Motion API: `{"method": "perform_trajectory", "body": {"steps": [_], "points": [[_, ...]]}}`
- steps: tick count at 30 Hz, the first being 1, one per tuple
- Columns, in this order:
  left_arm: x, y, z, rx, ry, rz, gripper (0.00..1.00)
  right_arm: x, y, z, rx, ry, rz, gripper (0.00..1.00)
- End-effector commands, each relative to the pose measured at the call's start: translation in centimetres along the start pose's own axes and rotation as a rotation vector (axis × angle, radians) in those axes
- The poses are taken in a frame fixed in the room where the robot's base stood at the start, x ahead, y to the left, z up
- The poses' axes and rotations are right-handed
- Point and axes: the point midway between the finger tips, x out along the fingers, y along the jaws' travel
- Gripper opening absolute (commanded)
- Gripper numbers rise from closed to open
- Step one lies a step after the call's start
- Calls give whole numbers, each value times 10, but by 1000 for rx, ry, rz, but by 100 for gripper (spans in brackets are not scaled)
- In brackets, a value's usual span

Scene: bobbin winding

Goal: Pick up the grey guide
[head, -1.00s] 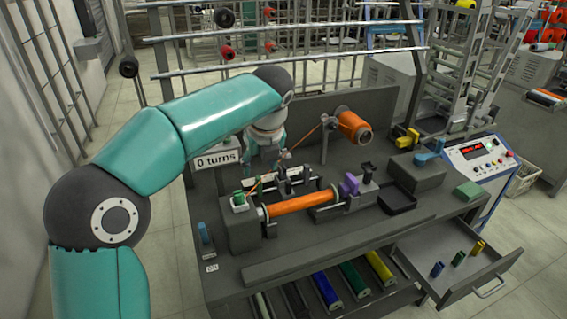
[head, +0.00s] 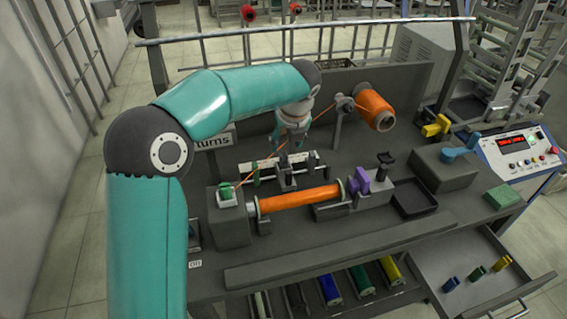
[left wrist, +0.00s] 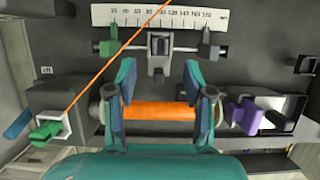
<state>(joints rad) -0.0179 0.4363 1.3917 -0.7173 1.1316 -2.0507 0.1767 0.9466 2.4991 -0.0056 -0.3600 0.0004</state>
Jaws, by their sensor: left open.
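The grey guide (left wrist: 160,52) is a small upright block on a thin horizontal rod, below a white scale. It also shows in the head view (head: 286,178), behind the orange bobbin (head: 300,198). My left gripper (head: 292,146) hangs above and behind the guide in the head view, and its fingers are open and empty. In the left wrist view the left gripper (left wrist: 158,78) has its two fingers spread, with the guide just beyond and between the tips. The orange bobbin (left wrist: 160,110) shows between the fingers. My right gripper is not in view.
An orange thread runs past the guide from the orange spool (head: 376,110). A purple part (head: 360,182) and a black tray (head: 414,198) are to the right. The open drawer (head: 455,252) is lower right.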

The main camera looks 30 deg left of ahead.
Motion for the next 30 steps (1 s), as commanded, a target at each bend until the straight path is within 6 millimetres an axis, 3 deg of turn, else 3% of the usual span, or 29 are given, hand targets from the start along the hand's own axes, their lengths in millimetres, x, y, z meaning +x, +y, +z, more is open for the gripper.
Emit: {"method": "perform_trajectory", "body": {"steps": [3,11,19,28,30], "points": [[17,0,0,0,1,2,52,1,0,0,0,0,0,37],[34,0,0,-1,2,1,52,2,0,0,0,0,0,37],[70,0,1,-2,2,2,52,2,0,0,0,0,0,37],[76,0,1,-1,1,-1,52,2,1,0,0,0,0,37],[76,0,1,-1,1,-1,44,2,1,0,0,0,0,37]]}}
